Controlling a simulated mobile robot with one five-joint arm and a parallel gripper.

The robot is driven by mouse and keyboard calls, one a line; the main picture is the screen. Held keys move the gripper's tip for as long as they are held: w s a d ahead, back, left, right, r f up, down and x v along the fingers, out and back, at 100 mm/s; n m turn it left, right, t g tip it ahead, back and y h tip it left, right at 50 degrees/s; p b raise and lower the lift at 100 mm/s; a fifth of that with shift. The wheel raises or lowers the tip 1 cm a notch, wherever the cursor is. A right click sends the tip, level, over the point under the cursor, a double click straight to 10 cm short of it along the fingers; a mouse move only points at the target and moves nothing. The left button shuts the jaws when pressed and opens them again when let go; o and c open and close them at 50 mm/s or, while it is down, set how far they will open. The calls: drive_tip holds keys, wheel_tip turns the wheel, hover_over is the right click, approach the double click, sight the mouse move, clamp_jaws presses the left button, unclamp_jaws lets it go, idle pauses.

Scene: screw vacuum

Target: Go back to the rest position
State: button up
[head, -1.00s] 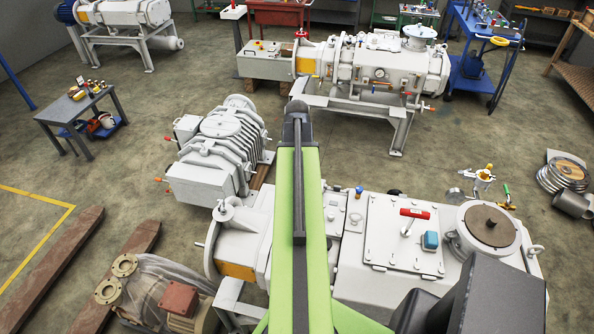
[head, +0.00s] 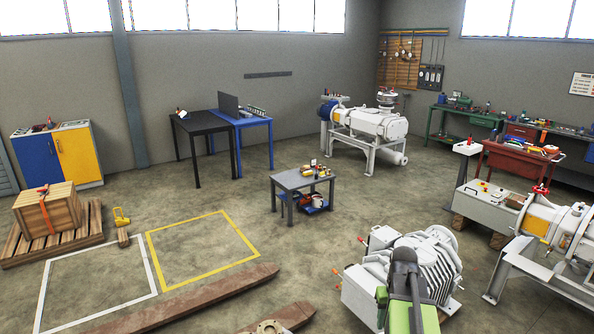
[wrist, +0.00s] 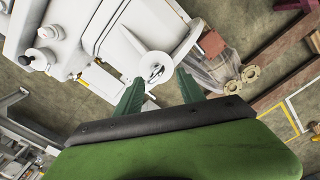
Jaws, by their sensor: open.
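My gripper (wrist: 157,88) shows in the wrist view as two green fingers spread apart with nothing between them. A white pump machine (wrist: 140,40) lies beyond the fingertips; a round fitting with a hook-like handle sits close past the gap in the picture. I cannot tell how far the fingers are from it. In the head view my green arm with its dark joint rises at the bottom right, in front of a ribbed white pump (head: 430,262). The gripper itself cannot be made out in the head view.
A small grey table (head: 303,180) with tools stands mid-floor. A white pump on a frame (head: 370,128) is behind it, and another (head: 560,232) stands at the right. Reddish beams (head: 210,297) lie at the front. The yellow-marked floor square (head: 203,250) is clear.

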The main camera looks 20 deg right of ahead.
drive_tip(key=w+a+f+n+b, duration=0.1)
drive_tip(key=a+f, duration=0.1)
drive_tip(key=a, duration=1.2)
drive_tip(key=w+a+f+n+b, duration=0.1)
drive_tip(key=a+f+n+b, duration=0.1)
drive_tip(key=a, duration=1.3)
drive_tip(key=shift+w+a, duration=0.25)
drive_tip(key=shift+w, duration=0.15)
